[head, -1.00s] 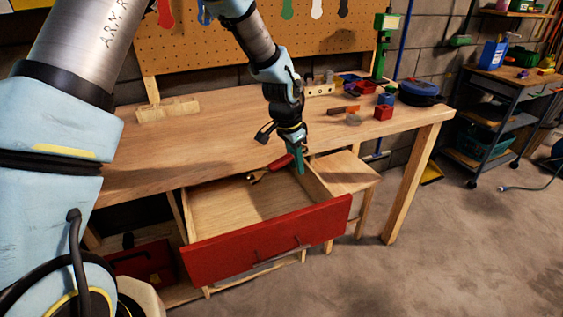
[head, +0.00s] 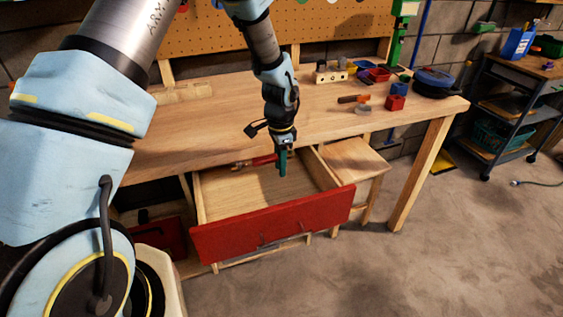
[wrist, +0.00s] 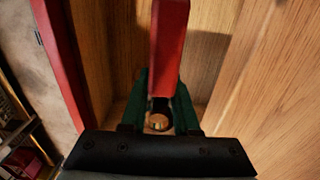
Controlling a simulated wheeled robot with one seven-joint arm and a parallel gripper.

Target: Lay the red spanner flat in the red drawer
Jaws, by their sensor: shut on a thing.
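The red drawer (head: 272,226) is pulled out below the workbench, with a red front and a bare wooden inside. Its front also shows in the wrist view (wrist: 62,65). My gripper (head: 283,168), with green fingers, points down over the drawer's opening, right of its middle. It is shut on the red spanner (head: 262,160). The spanner's red handle (wrist: 168,45) runs between the fingers in the wrist view; its metal head points left in the head view. The spanner lies across the drawer's back part, near the bench edge. I cannot tell whether it touches the drawer floor.
The wooden workbench (head: 200,125) overhangs the back of the drawer. A wooden stool (head: 355,160) stands just right of the drawer. Small parts and a red block (head: 395,103) lie at the bench's right. The drawer floor below the spanner looks clear.

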